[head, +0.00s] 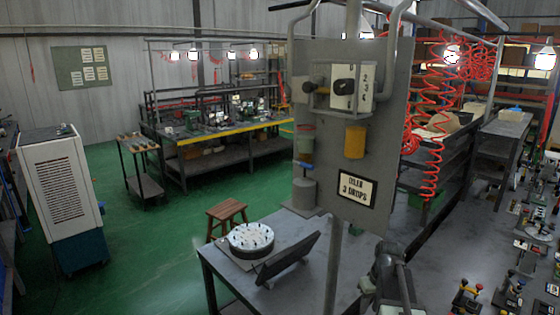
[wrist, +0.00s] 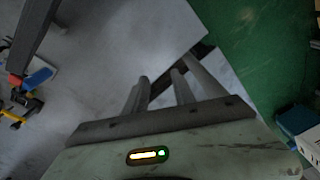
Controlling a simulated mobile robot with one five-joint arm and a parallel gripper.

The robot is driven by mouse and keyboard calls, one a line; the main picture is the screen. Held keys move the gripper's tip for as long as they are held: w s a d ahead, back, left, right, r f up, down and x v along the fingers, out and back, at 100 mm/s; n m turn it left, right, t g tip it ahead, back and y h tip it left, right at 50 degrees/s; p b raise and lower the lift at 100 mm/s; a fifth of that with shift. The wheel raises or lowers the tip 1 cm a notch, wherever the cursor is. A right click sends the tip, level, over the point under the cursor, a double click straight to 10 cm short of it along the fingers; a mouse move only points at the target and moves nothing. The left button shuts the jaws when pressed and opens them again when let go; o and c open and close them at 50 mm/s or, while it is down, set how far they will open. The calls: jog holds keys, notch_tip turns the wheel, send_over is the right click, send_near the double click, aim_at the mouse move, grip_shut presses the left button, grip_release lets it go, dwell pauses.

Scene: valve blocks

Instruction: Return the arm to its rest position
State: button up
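My gripper (wrist: 161,80) shows in the wrist view as a grey crossbar with finger rods extending from it. A gap shows between the left rod and the right pair, and I see nothing held in it. Below the bar is a pale housing with a lit yellow and green indicator. In the head view, a dark grey jointed part, which looks like my arm (head: 388,278), stands at the bottom, right of centre, in front of the grey table. Its fingers are not clear there.
A grey panel (head: 387,110) with valve parts and a sign (head: 356,189) stands upright near the arm. A round white dial-like thing (head: 251,238) and a tilted dark plate (head: 288,260) are on the table (head: 228,279). Small coloured valve pieces (head: 467,297) lie at right. Green floor (head: 130,235) is open at left.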

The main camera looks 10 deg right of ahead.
jog(key=s+a, duration=0.3)
jog(key=a, duration=0.8)
jog(key=s+a, duration=0.3)
jog(key=a, duration=0.8)
notch_tip(320, 180, down, 10)
jog(key=s+g+b, duration=0.1)
jog(key=b, duration=0.9)
jog(key=shift+s+f+m+h, duration=0.2)
jog(key=shift+s+m+h, duration=0.1)
jog(key=shift+m, duration=0.1)
jog(key=shift+d, duration=0.15)
